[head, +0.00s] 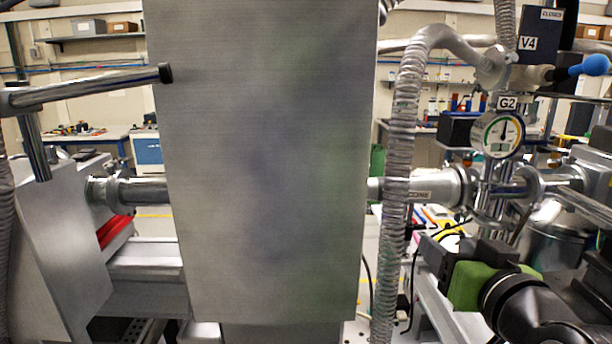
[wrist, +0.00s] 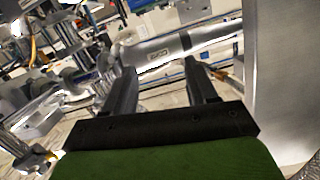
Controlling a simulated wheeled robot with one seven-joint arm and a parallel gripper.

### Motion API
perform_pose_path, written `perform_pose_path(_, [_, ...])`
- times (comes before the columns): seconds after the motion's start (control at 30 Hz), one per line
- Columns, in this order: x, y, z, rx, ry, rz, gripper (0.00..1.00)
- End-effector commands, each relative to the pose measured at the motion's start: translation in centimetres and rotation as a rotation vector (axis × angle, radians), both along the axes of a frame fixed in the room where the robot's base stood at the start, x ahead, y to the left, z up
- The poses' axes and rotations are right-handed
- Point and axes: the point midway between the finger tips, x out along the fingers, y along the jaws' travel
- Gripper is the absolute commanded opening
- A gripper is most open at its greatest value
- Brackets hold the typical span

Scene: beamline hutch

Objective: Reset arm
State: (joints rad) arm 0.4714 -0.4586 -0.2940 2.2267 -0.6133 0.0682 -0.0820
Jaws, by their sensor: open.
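My gripper (wrist: 163,85) is open and empty in the wrist view, with its two dark fingers spread apart. A steel beam pipe (wrist: 160,48) shows beyond the fingertips, and a large metal surface fills the right of that view. In the head view my arm's black and green end (head: 478,282) is at the lower right, below the gauge. Its fingertips cannot be made out clearly there.
A large brushed metal panel (head: 265,160) fills the centre and hides what lies behind. A ribbed hose (head: 402,150) hangs right of it. Gauge G2 (head: 502,134) and the blue-tipped valve handle (head: 595,65) are at the right. A metal rod (head: 90,88) juts in from the left.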

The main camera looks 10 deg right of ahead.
Motion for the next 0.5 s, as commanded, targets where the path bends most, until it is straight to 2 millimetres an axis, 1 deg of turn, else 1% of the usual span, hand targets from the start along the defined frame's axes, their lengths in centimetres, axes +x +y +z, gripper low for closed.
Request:
perform_pose_path(0.03, [-0.5, 2.7, -2.6, 0.003, 0.109, 0.053, 0.57])
perform_pose_path(0.07, [-1.0, 4.0, -4.3, 0.002, 0.180, 0.076, 0.57])
perform_pose_path(0.1, [-2.0, 5.6, -6.4, 0.000, 0.272, 0.103, 0.57])
perform_pose_path(0.13, [-2.9, 6.7, -8.0, -0.004, 0.342, 0.123, 0.57])
perform_pose_path(0.17, [-3.9, 7.6, -9.5, -0.009, 0.410, 0.138, 0.57])
perform_pose_path(0.2, [-5.4, 8.7, -11.3, -0.020, 0.497, 0.156, 0.57])
perform_pose_path(0.27, [-7.8, 9.9, -13.9, -0.038, 0.624, 0.174, 0.57])
perform_pose_path(0.3, [-9.6, 10.4, -15.5, -0.052, 0.707, 0.179, 0.57])
perform_pose_path(0.37, [-12.5, 10.9, -17.6, -0.078, 0.825, 0.183, 0.57])
perform_pose_path(0.4, [-14.5, 11.0, -18.9, -0.096, 0.902, 0.180, 0.57])
perform_pose_path(0.43, [-15.1, 10.9, -18.5, -0.098, 0.930, 0.172, 0.57])
perform_pose_path(0.5, [-14.7, 10.7, -15.4, -0.091, 0.920, 0.166, 0.57])
